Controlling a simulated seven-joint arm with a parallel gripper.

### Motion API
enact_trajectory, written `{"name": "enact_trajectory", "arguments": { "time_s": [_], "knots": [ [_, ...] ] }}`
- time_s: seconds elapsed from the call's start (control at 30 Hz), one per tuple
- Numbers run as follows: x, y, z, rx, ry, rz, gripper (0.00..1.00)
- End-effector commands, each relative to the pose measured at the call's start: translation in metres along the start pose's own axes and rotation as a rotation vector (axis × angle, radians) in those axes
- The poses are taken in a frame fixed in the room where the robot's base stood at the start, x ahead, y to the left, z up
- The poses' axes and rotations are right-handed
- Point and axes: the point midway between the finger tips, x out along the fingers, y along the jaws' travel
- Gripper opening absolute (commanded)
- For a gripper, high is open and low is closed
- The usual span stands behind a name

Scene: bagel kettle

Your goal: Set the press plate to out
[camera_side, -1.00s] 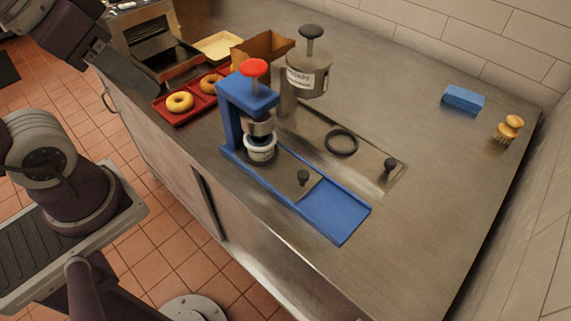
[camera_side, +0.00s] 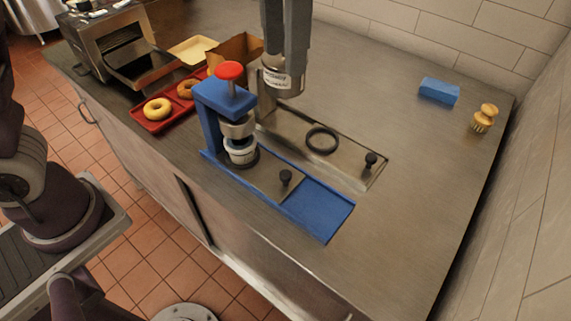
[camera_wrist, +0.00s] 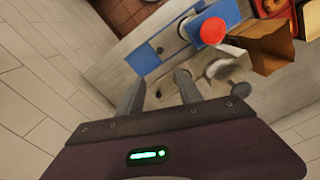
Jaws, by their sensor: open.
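The blue press (camera_side: 212,105) stands at the counter's front edge, with a red knob (camera_side: 229,71) on top. Its steel press plate (camera_side: 268,178) lies in the blue track and has a black knob (camera_side: 285,177). The plate is at the press-head end; the track's right end (camera_side: 315,208) is bare blue. In the wrist view, my gripper (camera_wrist: 160,78) has both fingers apart, with the red knob (camera_wrist: 213,31) beyond.
Behind the press is a steel track with a black ring (camera_side: 322,139) and a second black knob (camera_side: 371,160). A red tray (camera_side: 165,115) with bagels and a brown box (camera_side: 235,52) stand left. A blue sponge (camera_side: 439,91) and a brush (camera_side: 484,118) lie right.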

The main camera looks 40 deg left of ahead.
Motion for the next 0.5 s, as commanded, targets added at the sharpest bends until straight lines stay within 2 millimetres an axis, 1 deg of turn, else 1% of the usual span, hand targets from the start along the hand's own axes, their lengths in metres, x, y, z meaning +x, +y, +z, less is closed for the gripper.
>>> {"name": "enact_trajectory", "arguments": {
  "time_s": [0.03, 0.17, 0.27, 0.3, 0.4, 0.5],
  "knots": [
    [0.01, 0.003, -0.002, 0.007, -0.013, -0.001, 0.42],
    [0.047, 0.002, 0.0, 0.004, -0.014, -0.001, 0.42],
    [0.083, 0.001, 0.001, 0.003, -0.013, -0.001, 0.42],
    [0.1, 0.001, 0.001, 0.003, -0.015, -0.001, 0.42],
    [0.139, 0.001, 0.002, 0.003, -0.014, -0.001, 0.42],
    [0.171, 0.001, 0.002, 0.003, -0.013, -0.001, 0.42]
  ]
}}
